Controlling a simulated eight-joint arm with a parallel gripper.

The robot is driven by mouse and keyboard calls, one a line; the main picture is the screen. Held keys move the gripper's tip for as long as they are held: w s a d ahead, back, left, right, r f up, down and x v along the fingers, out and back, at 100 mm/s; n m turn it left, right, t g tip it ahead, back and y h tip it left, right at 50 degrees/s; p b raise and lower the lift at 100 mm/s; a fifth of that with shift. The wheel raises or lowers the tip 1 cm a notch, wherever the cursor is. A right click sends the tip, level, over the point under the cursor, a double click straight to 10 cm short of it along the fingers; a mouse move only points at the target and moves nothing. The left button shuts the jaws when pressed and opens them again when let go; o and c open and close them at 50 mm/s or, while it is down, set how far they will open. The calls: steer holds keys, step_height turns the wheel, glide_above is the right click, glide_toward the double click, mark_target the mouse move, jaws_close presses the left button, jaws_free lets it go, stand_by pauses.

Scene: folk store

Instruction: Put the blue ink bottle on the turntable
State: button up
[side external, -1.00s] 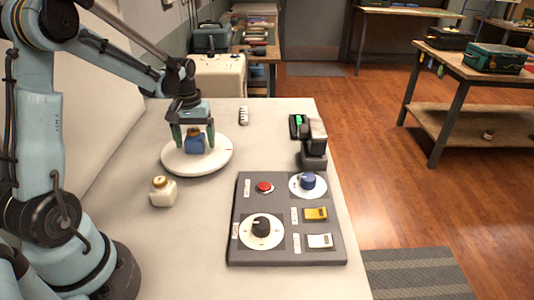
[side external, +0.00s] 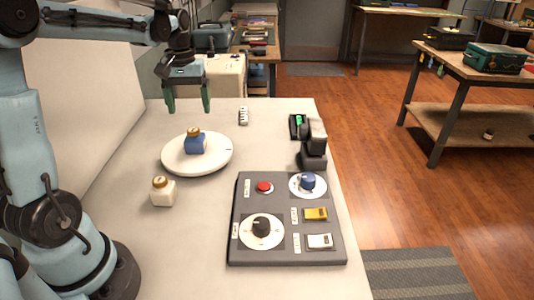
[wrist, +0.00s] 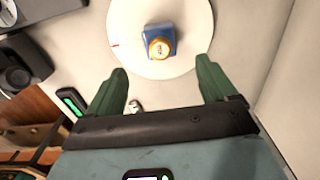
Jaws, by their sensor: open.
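The blue ink bottle (side external: 195,142) with its gold-brown cap stands upright on the white round turntable (side external: 218,162). In the wrist view the bottle (wrist: 160,42) is seen from above, resting inside the edge of the turntable (wrist: 125,25). My gripper (side external: 188,108) is open and empty, raised above and apart from the bottle. Its two green fingers show in the wrist view (wrist: 163,80) with nothing between them but the table and a small white item farther below.
A cream bottle (side external: 163,192) with a gold cap stands in front of the turntable. A grey control panel (side external: 270,188) with knobs and buttons lies to the right. A dark device (side external: 313,150) stands behind the panel. A small white item (side external: 244,115) lies on the table at the back.

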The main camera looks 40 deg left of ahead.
steer(key=shift+r, duration=0.65)
steer(key=shift+d+r, duration=0.2)
steer(key=shift+d, duration=0.05)
steer(key=s+d+f+m+t, duration=0.1)
steer(key=s+d+m+t, duration=0.2)
steer(key=d, duration=0.6)
steer(key=s+d+f+m+t, duration=0.1)
steer(key=s+d+m+t, duration=0.2)
steer(key=d+m, duration=0.3)
steer(key=d+t, duration=0.1)
steer(key=d, duration=0.3)
steer(key=shift+s+f, duration=0.4)
